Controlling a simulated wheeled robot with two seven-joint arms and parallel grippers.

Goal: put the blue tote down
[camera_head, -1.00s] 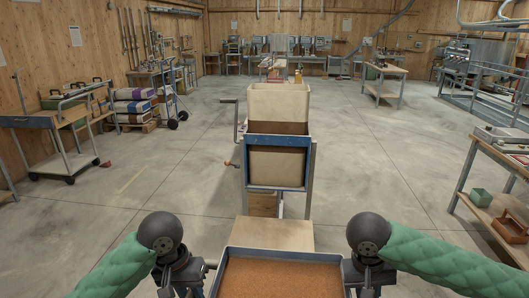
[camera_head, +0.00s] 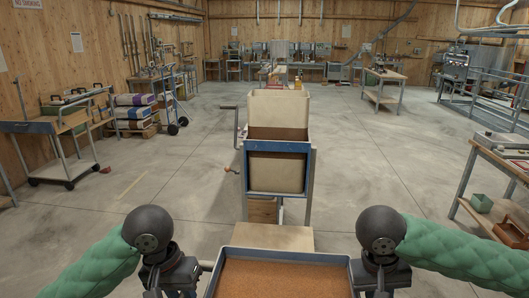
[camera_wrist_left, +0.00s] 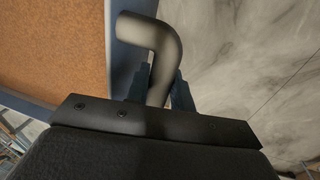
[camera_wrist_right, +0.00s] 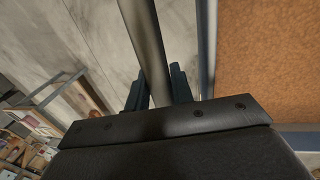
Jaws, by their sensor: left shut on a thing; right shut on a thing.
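The blue tote (camera_head: 280,254) is at the bottom middle of the head view, between my two grippers, filled with brown grainy feed (camera_head: 283,277). Its underside is out of view, so I cannot tell what is under it. My left gripper (camera_wrist_left: 160,88) is shut on the grey bar handle (camera_wrist_left: 154,48) at the tote's left side. My right gripper (camera_wrist_right: 163,88) is shut on the other bar handle (camera_wrist_right: 143,35) at the tote's right side. The tote looks about level. In the head view the fingertips are hidden or cut off at the lower edge.
Just ahead stands the mixer, with a cream hopper (camera_head: 279,105), a blue frame (camera_head: 279,147) and a side crank. A low wooden platform (camera_head: 273,237) is in front of it. A cart (camera_head: 62,125) is at the left, a workbench (camera_head: 500,160) at the right. Open concrete floor lies between.

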